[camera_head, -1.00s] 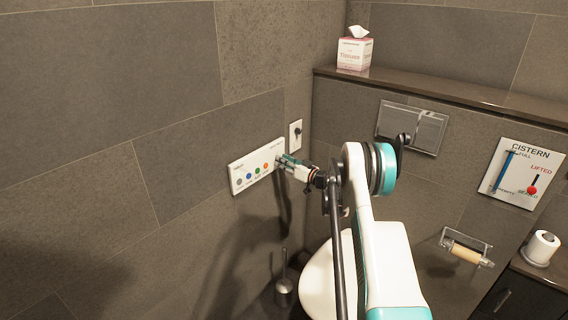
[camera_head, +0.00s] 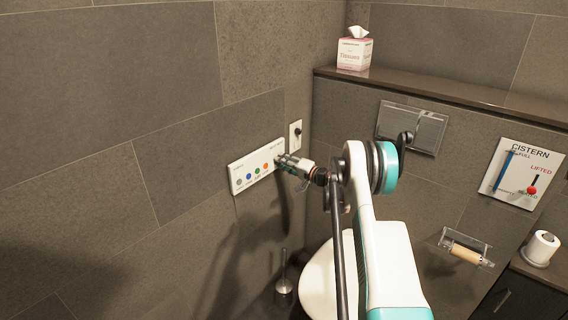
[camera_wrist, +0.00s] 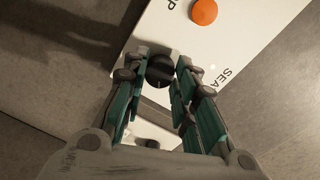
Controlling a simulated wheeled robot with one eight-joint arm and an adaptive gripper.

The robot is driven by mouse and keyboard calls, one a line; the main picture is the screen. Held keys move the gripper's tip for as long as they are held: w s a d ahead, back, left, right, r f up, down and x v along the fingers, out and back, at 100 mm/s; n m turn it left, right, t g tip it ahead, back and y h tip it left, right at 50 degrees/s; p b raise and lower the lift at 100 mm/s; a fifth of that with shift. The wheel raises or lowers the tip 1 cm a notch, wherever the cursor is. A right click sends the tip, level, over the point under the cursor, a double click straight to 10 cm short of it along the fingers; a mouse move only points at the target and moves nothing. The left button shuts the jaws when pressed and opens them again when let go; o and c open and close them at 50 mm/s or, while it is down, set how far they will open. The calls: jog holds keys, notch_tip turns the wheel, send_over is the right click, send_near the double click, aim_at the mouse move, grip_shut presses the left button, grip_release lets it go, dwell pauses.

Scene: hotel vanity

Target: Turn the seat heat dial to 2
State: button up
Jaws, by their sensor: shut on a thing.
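The white wall panel (camera_head: 236,178) carries grey, blue, green and orange round buttons in a row. The seat heat dial, a round black knob (camera_wrist: 160,70), sits at the panel's edge beside partly visible "SEA" lettering in the wrist view. My gripper (camera_head: 281,160) is at the panel's right end and hides most of the dial in the head view. In the wrist view my gripper (camera_wrist: 159,72) has its two teal-lined fingers on either side of the dial, shut on it. A small white dot is printed near the dial; I cannot read its setting.
A small white plate with a black knob (camera_head: 296,134) is just right of the panel. The toilet (camera_head: 319,279) and a brush (camera_head: 284,284) are below. A flush plate (camera_head: 412,127), cistern sign (camera_head: 518,172) and paper holder (camera_head: 466,248) are on the right wall.

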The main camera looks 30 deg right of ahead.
jog(key=m, duration=1.1)
jog(key=shift+d+y, duration=0.15)
jog(key=shift+y, duration=0.25)
jog(key=shift+m, duration=0.3)
jog(key=o, duration=1.1)
jog(key=v, duration=1.2)
jog(key=shift+d+r, duration=0.1)
